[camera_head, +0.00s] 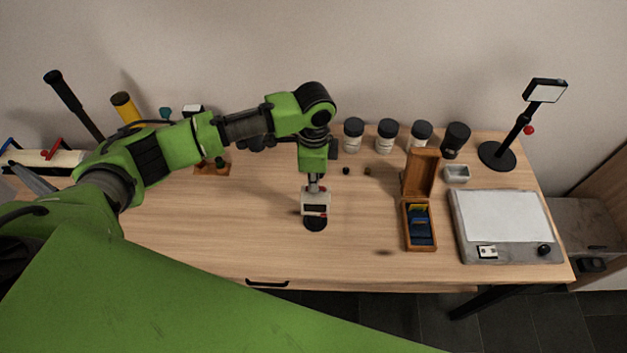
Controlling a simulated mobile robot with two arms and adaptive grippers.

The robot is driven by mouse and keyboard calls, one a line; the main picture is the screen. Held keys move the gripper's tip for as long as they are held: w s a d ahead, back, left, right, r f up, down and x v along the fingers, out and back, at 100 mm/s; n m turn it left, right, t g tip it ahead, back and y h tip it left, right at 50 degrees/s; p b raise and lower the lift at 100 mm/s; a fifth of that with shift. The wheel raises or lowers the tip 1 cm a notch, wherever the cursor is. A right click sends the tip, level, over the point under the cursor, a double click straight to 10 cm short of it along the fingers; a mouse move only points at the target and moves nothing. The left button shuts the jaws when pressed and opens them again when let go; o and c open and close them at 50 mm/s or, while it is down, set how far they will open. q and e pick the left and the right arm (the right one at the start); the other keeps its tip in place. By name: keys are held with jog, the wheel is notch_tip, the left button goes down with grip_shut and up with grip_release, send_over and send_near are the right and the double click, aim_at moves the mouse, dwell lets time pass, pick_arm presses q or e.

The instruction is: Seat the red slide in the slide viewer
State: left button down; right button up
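A small pale box with a dark window, which looks like the slide viewer (313,199), stands on a round black base in the middle of the table. A bit of red, perhaps the edge of the red slide (324,215), shows low on its front; I cannot tell whether it is seated. My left arm reaches over from the left and points straight down. My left gripper (315,185) is right above or at the top of the pale box. Its fingers are too small and covered to read, so I cannot tell whether it holds anything. My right gripper is not in view.
An open wooden box (407,238) with yellow and blue slides stands right of centre. A light panel (460,238) and a black stand (497,156) are at the right. Several dark-lidded jars line the back. Bare tabletop (220,235) lies left of the pale box.

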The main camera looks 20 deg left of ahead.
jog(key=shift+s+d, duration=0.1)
pick_arm(q)
jog(key=shift+f, duration=0.15)
jog(key=c, duration=2.3)
grip_release()
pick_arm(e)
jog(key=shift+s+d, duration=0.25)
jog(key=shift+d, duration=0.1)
